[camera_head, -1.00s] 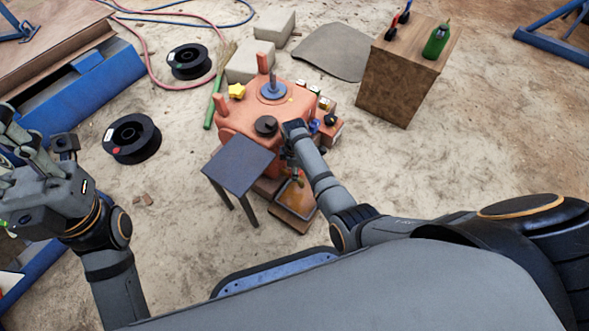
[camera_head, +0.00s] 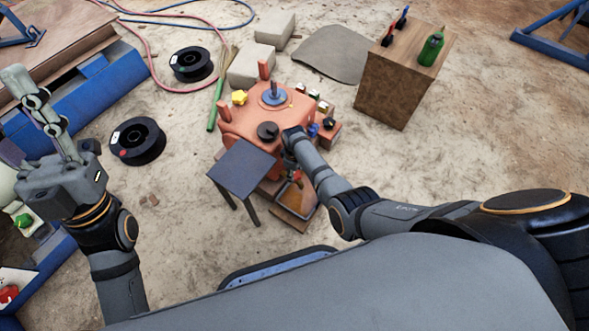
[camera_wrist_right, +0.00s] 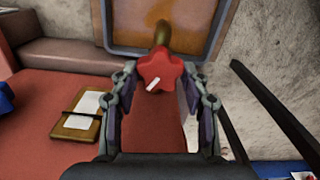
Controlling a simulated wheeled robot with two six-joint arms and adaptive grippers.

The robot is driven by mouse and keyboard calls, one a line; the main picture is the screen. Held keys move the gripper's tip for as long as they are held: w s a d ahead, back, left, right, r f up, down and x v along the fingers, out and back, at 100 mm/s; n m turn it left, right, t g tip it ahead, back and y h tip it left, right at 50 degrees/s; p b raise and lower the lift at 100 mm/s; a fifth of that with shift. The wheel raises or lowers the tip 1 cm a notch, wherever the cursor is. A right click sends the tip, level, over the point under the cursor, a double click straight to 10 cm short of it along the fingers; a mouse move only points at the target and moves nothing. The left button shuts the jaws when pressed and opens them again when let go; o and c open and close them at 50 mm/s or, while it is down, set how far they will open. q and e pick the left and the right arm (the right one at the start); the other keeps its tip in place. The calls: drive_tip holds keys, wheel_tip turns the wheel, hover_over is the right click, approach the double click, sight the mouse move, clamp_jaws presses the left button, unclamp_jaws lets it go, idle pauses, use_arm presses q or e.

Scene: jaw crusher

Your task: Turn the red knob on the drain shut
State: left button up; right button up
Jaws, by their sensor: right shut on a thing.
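The red star-shaped knob (camera_wrist_right: 163,72) shows in the right wrist view, with a white mark slanting to its lower left. It sits on a brass-coloured drain stem (camera_wrist_right: 161,36) in front of a brown tray (camera_wrist_right: 118,47). My right gripper (camera_wrist_right: 160,78) is shut on the knob, one finger on each side. In the head view my right gripper (camera_head: 293,134) is low beside the orange-red crusher (camera_head: 240,122), its fingertips hard to make out. My left gripper (camera_head: 45,125) is raised at the left, away from the crusher; its finger gap is unclear.
A dark small table (camera_head: 242,168) stands close in front of the crusher. A wooden box (camera_head: 398,80) with a green bottle (camera_head: 431,49) is at the back right. Black spools (camera_head: 138,141) and a blue frame lie left.

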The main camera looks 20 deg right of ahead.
use_arm(q)
drive_tip(key=w+f+n+g+y+p, duration=0.1)
drive_tip(key=w+f+n+g+y, duration=0.4)
drive_tip(key=w+f+y, duration=0.3)
use_arm(e)
drive_tip(key=m, duration=0.3)
drive_tip(key=shift+r, duration=0.1)
drive_tip(key=m+p, duration=0.1)
drive_tip(key=m, duration=0.1)
drive_tip(key=shift+m, duration=0.4)
drive_tip(key=m, duration=0.4)
drive_tip(key=shift+p, duration=0.3)
use_arm(q)
drive_tip(key=w+f+g, duration=0.4)
drive_tip(key=f+g, duration=0.3)
drive_tip(key=f, duration=0.8)
drive_tip(key=shift+a+f+n, duration=0.3)
drive_tip(key=shift+a, duration=0.15)
use_arm(e)
drive_tip(key=shift+d+m, duration=0.1)
drive_tip(key=shift+m, duration=1.2)
drive_tip(key=o, duration=1.1)
drive_tip(key=shift+o, duration=0.2)
wheel_tip(320, 180, up, 12)
